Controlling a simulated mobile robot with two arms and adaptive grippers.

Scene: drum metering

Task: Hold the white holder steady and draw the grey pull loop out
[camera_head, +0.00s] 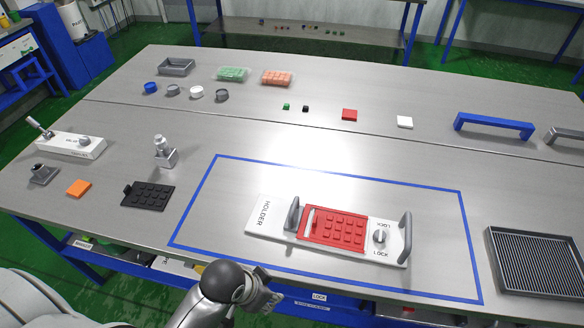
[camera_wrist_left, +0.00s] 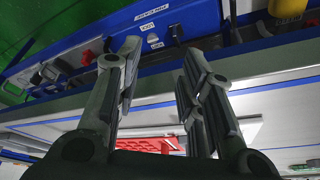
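The white holder (camera_head: 262,214), marked HOLDER and LOCK, lies flat inside the blue outline on the table. A red studded block (camera_head: 335,228) sits in its middle. One grey loop (camera_head: 293,214) stands at the block's left end, and another grey loop (camera_head: 405,236) stands at the holder's right end. A small knob (camera_head: 380,237) is between the block and the right loop. My left gripper (camera_head: 268,292) is at the front table edge, short of the holder and touching nothing. In the left wrist view its fingers (camera_wrist_left: 162,66) are apart and empty. My right gripper is not in view.
A black studded block (camera_head: 148,195) and a small metal fixture (camera_head: 165,152) stand left of the outline. A dark ribbed tray (camera_head: 538,262) is at the right. A blue handle (camera_head: 494,125) lies behind. The outline's left front is clear.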

